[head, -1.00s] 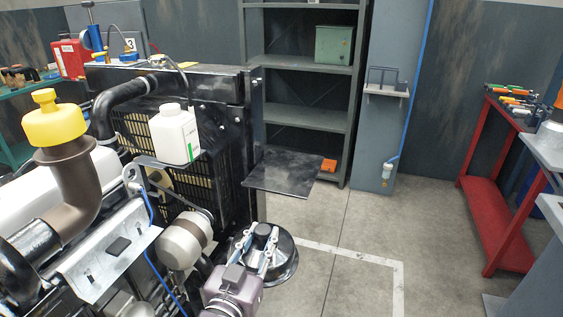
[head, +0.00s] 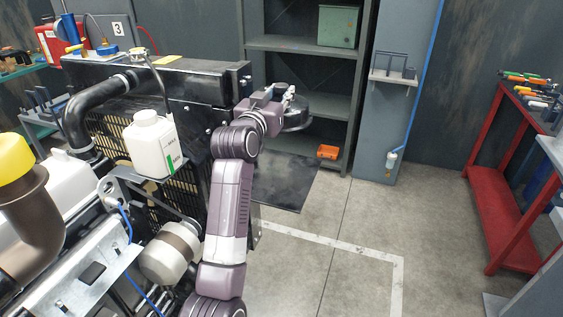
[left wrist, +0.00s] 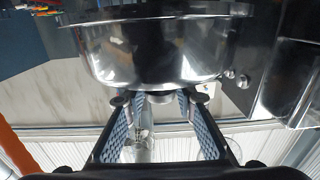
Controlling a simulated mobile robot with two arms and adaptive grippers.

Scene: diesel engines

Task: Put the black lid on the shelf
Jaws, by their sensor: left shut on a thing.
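The black lid (head: 300,118) is a round, shiny dark dish. My left gripper (head: 286,98) is shut on it and holds it up in front of the grey shelf (head: 285,44), level with its lower boards in the head view. In the left wrist view the lid (left wrist: 155,50) fills the upper middle, with its small knob between the fingertips of my left gripper (left wrist: 160,98). I cannot tell how far the lid is from the shelf boards. My right gripper is not in view.
A green box (head: 338,26) stands on an upper board, and an orange item (head: 327,152) sits low on the shelf. The engine (head: 150,80) with a white bottle (head: 153,145) is at the left. A red bench (head: 490,190) is at the right. The middle floor is clear.

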